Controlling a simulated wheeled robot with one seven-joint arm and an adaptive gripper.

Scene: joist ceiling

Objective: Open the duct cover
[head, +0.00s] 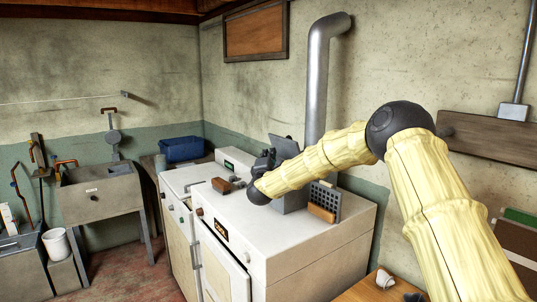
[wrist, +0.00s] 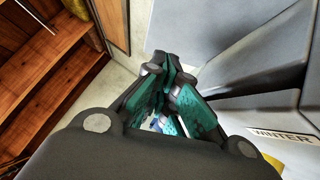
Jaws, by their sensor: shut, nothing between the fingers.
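A grey metal duct box (head: 291,202) stands on top of the white machine, below the round metal pipe. A grey flap, which looks like the duct cover (head: 285,146), stands tilted up at the top of the box. My gripper (head: 266,158) is at the box's left side, close to the flap. In the wrist view my gripper (wrist: 166,66) has its green-padded fingers together, with nothing between them. Grey panels (wrist: 192,22) lie just beyond and right of the fingertips. A label reading "WINTER" (wrist: 283,134) is on the grey box. Whether the fingers touch the flap cannot be told.
The white machine (head: 275,245) carries a small brown block (head: 222,185) and a dark grid-faced item (head: 326,200) behind a wooden piece. The metal pipe (head: 318,90) rises behind my gripper. A blue bin (head: 181,149) and a sink (head: 101,195) are at left.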

